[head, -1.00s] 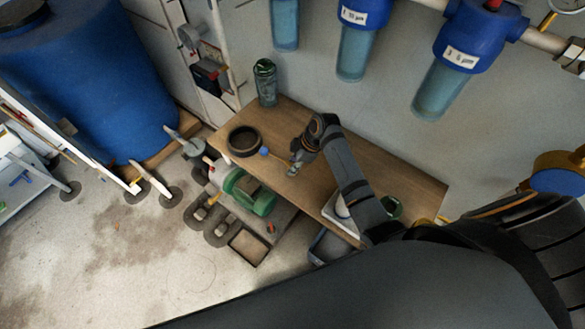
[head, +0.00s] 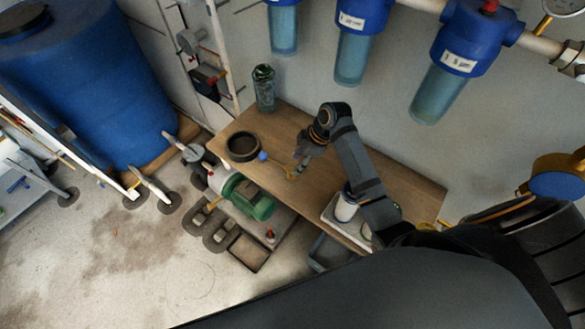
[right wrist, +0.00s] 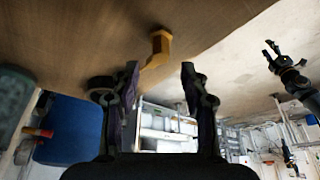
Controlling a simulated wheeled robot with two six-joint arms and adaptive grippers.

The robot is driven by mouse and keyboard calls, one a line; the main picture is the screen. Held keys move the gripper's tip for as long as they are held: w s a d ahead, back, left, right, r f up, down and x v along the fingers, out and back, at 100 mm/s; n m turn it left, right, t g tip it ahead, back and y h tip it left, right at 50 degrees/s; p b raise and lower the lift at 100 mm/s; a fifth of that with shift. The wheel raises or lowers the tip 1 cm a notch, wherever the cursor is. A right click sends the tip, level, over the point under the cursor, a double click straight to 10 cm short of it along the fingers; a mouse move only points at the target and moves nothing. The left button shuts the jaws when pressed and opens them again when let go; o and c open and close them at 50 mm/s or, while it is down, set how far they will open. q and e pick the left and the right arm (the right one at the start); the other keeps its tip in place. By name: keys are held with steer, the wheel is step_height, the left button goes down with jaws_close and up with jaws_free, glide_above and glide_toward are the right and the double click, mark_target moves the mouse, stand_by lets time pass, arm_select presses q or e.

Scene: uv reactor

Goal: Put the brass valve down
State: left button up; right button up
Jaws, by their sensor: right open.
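The brass valve (head: 289,172) lies on the wooden bench, right of the dark round bowl. In the head view a thin yellowish piece with a blue end (head: 263,156) reaches from it toward the bowl. My right gripper (head: 299,161) is just beside the valve. In the right wrist view the valve (right wrist: 158,48) shows against the bench top, beyond the spread fingers of my right gripper (right wrist: 160,82), with nothing between them. A dark gripper, seemingly my left one (right wrist: 272,52), shows small at the right of that view; its jaw state is unclear.
The bench (head: 400,180) has a dark bowl (head: 243,146), a green bottle (head: 264,88) at the back left and a white jar (head: 346,208) near my right arm. A green pump (head: 246,197) stands below the front edge. Blue filter housings hang above. The bench's middle back is clear.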

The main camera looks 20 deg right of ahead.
steer(key=v, duration=0.6)
